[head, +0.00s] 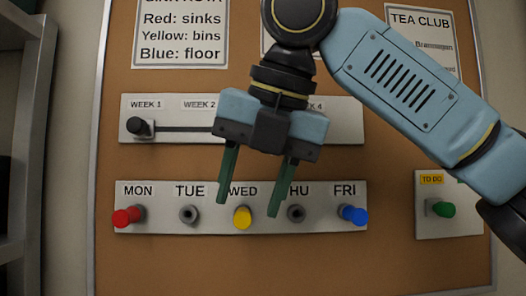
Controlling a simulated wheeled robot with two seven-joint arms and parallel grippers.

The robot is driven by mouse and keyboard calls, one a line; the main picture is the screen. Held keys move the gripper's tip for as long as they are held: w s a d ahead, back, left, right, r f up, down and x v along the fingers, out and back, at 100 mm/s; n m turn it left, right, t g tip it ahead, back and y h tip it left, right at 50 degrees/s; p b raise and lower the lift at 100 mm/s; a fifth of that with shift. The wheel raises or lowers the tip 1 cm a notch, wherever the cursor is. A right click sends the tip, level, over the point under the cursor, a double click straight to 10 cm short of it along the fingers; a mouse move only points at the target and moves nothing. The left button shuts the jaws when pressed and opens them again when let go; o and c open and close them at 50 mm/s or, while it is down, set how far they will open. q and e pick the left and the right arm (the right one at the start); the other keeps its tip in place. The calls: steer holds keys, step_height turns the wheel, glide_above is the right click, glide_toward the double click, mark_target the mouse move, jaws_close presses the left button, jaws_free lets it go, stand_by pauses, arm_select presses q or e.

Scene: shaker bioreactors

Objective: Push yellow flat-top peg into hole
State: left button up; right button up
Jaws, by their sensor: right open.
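The yellow flat-top peg (243,218) sits at the WED place on the day strip (215,227), its round face toward me. I cannot tell how deep it is in its hole. My right gripper (250,205) is open and empty, its two green fingers pointing down in front of the strip. In the picture one finger is left of the yellow peg and the other right of it; I cannot tell if they touch it. The fingers partly cover the WED and THU labels. My left gripper is not in view.
The strip also holds a red peg (126,216) at MON and a blue peg (353,215) at FRI; the TUE hole (189,214) and THU hole (296,213) are empty. A week slider (138,127) is above. A green peg (442,209) is on the right plate.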

steer(key=shift+w+a+f, duration=0.1)
steer(key=shift+w+f, duration=0.1)
steer(key=shift+f, duration=0.3)
steer(key=shift+w+a+f, duration=0.1)
steer(key=shift+w+f, duration=0.05)
steer(key=shift+f, duration=0.1)
steer(key=shift+w+f, duration=0.1)
steer(key=shift+f, duration=0.05)
jaws_close()
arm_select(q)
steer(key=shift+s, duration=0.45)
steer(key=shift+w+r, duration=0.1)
arm_select(e)
steer(key=shift+s, duration=0.7)
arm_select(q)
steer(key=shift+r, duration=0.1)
arm_select(e)
steer(key=shift+s, duration=0.2)
